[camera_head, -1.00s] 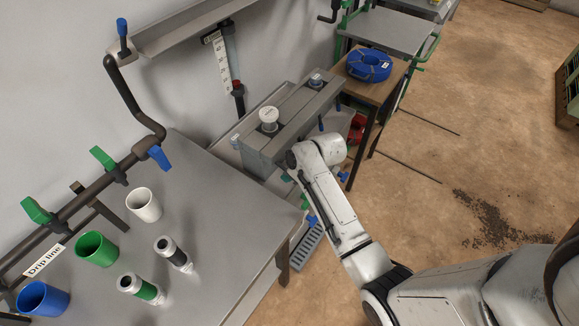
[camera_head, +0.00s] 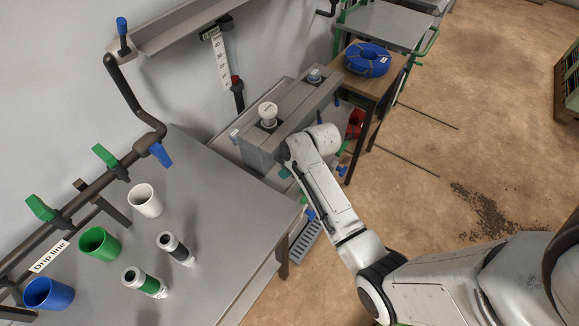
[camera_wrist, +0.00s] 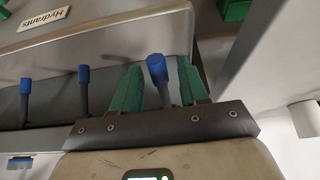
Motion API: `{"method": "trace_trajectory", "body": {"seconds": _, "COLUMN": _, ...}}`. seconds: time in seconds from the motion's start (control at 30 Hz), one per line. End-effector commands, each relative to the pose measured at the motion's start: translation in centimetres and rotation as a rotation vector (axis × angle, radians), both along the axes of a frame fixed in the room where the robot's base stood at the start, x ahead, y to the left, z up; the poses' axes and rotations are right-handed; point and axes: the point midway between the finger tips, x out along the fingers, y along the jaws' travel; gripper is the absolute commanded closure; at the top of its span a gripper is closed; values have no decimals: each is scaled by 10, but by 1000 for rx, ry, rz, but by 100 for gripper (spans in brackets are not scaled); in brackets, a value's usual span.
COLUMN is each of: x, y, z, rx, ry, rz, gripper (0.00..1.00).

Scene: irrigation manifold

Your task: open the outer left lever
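In the wrist view a row of upright levers with blue tips stands under a grey box front labelled "Hydrants". One lever (camera_wrist: 157,70) is between the two green fingers of my gripper (camera_wrist: 158,88), with a small gap on each side. My gripper is open around it. A second lever (camera_wrist: 83,76) and a third lever (camera_wrist: 26,86) stand to the left of the fingers. In the head view my wrist hides the gripper and most of the levers at the grey manifold box (camera_head: 292,112).
A grey table (camera_head: 215,215) with cups and two cylinders stands at the left. Drip line pipe (camera_head: 95,190) with green and blue levers runs along its back. A blue hose coil (camera_head: 367,60) lies on a wooden stand behind.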

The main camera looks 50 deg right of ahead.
Motion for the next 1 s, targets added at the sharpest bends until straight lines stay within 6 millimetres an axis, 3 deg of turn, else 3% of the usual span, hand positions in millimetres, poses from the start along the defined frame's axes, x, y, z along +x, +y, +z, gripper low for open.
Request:
{"method": "trace_trajectory", "body": {"seconds": 0.33, "x": -6, "y": 0, "z": 10, "rx": 0, "ry": 0, "rz": -1, "gripper": 56}}
{"method": "trace_trajectory", "body": {"seconds": 0.7, "x": -35, "y": -1, "z": 70, "rx": -2, "ry": -2, "rz": -1, "gripper": 56}}
{"method": "trace_trajectory", "body": {"seconds": 1.0, "x": -47, "y": -1, "z": 95, "rx": 0, "ry": 0, "rz": 0, "gripper": 56}}
